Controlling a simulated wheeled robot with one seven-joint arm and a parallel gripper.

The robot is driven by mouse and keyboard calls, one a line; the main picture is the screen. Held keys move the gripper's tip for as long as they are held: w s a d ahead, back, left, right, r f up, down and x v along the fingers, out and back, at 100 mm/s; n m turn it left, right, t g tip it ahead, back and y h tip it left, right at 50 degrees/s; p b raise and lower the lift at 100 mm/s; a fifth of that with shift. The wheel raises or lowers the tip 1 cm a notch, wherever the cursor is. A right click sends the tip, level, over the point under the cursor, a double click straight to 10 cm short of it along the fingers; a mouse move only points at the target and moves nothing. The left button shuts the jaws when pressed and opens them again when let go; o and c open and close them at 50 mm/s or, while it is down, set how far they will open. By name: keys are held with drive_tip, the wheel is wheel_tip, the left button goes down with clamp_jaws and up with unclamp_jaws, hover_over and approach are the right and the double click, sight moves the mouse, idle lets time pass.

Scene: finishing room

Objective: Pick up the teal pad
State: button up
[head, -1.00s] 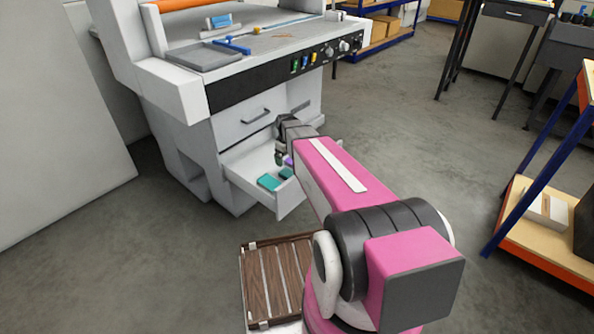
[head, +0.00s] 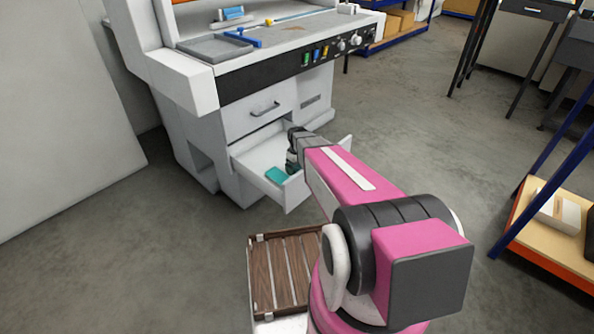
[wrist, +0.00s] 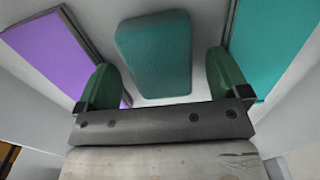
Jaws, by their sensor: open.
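The teal pad (wrist: 155,52) is a rounded, soft-looking block on the pale drawer floor in the wrist view. My gripper (wrist: 162,78) is open, with one green finger to either side of the pad's near end. The pad appears centred between the fingers, and I see no clear contact. In the head view my gripper (head: 291,164) is down in the open drawer (head: 246,172), and it seems to hide the pad there.
A flat purple item (wrist: 63,48) lies left of the pad in the wrist view. A flat teal item (wrist: 268,42) lies right of it and also shows in the head view (head: 277,174). Drawer walls surround them.

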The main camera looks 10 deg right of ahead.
sight(296, 167)
drive_tip(key=shift+f, duration=0.55)
drive_tip(key=c, duration=1)
drive_tip(key=shift+r, duration=0.15)
drive_tip(key=shift+r, duration=0.55)
drive_tip(key=r, duration=0.3)
drive_tip(key=shift+s+a+r, duration=0.15)
drive_tip(key=shift+s+a, duration=0.05)
drive_tip(key=shift+a, duration=0.05)
drive_tip(key=s+a+r, duration=0.4)
drive_tip(key=a+r, duration=0.2)
drive_tip(key=a, duration=0.4)
drive_tip(key=shift+a+r, duration=0.15)
drive_tip(key=shift+r, duration=0.05)
drive_tip(key=shift+o, duration=0.6)
drive_tip(key=shift+r, duration=0.1)
drive_tip(key=shift+c, duration=0.3)
